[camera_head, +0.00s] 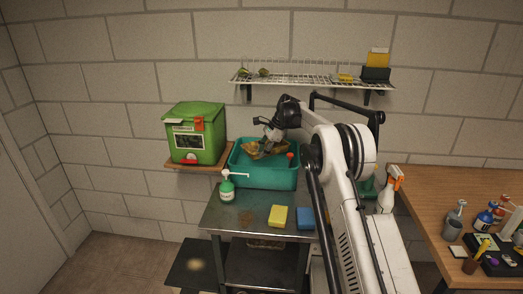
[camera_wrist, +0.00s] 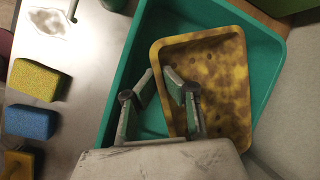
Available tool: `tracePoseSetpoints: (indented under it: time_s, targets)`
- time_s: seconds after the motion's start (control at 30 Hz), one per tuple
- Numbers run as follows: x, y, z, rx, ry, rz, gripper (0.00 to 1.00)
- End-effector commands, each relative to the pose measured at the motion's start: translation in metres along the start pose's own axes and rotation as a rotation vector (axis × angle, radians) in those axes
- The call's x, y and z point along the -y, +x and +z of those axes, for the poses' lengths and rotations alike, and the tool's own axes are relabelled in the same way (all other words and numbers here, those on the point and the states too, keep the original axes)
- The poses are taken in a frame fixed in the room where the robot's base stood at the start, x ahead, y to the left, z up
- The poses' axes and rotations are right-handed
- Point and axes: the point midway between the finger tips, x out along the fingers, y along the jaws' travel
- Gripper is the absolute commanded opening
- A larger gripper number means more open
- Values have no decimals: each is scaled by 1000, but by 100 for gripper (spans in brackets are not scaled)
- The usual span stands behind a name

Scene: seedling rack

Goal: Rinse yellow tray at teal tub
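The yellow tray (camera_wrist: 222,75), blotched with brown dirt, is inside the teal tub (camera_wrist: 272,52). In the head view the tray (camera_head: 252,149) shows tilted within the tub (camera_head: 265,178), partly hidden by my arm. My gripper (camera_wrist: 158,72) reaches down into the tub. Its fingertips are close together on either side of the tray's near-left rim, one outside and one inside, and it appears shut on that rim. Whether the tray touches the tub floor cannot be told.
On the metal table (camera_head: 225,218) stand a green pump bottle (camera_head: 227,188), a yellow sponge (camera_head: 278,215) and a blue sponge (camera_head: 305,218). A green box (camera_head: 195,135) sits left of the tub. A wire shelf (camera_head: 310,80) hangs above. A wooden bench with bottles (camera_head: 480,190) is at right.

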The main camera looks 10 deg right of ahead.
Motion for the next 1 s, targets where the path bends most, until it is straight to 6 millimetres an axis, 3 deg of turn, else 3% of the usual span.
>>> tracePoseSetpoints:
  time_s: [1.0]
  targets:
    - [-20,77,-33,0,0,0,0]
